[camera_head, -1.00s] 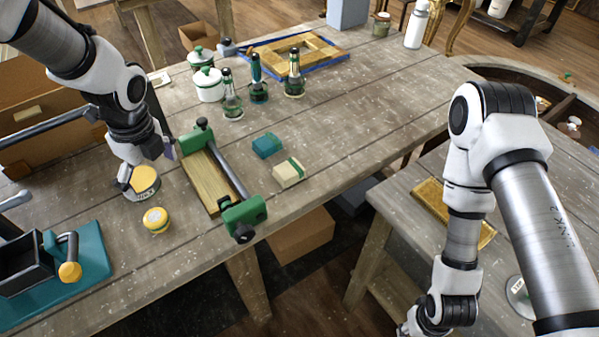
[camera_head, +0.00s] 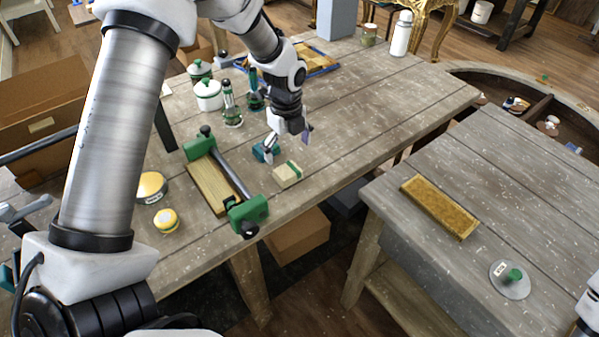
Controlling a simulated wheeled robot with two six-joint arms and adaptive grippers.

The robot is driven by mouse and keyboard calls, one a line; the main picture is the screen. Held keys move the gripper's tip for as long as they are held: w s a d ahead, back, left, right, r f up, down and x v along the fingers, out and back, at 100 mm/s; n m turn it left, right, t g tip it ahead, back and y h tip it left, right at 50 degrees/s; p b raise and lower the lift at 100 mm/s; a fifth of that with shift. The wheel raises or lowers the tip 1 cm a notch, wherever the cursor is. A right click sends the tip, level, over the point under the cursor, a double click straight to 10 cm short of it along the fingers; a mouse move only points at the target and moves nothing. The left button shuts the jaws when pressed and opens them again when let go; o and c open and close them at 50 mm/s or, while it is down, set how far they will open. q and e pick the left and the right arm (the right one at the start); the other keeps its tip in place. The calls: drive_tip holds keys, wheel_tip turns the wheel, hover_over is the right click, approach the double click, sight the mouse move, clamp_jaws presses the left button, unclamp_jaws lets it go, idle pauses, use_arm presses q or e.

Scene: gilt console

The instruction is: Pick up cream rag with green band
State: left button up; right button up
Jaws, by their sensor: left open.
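The cream rag with a green band (camera_head: 287,175) lies folded as a small block on the wooden table, right of the green clamp. A teal folded rag (camera_head: 264,151) lies just behind it, partly hidden by my left gripper. My left gripper (camera_head: 287,146) is open and points down above the teal rag, a little behind and above the cream rag. It holds nothing that I can see. My right arm shows only as a small part at the lower right edge, and its gripper is out of view.
A green clamp (camera_head: 247,214) with a wooden board stands left of the rags. Table to the right of the rags is clear. A second table (camera_head: 490,190) holds a framed board.

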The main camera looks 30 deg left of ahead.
sight(287, 171)
use_arm(q)
wheel_tip(287, 171, down, 6)
drive_tip(key=p, duration=0.2)
drive_tip(key=shift+s+a+f+p, duration=0.1)
drive_tip(key=shift+f+p, duration=0.05)
drive_tip(key=shift+p, duration=0.25)
drive_tip(key=shift+a+f, duration=0.1)
drive_tip(key=shift+f, duration=0.25)
drive_tip(key=c, duration=1)
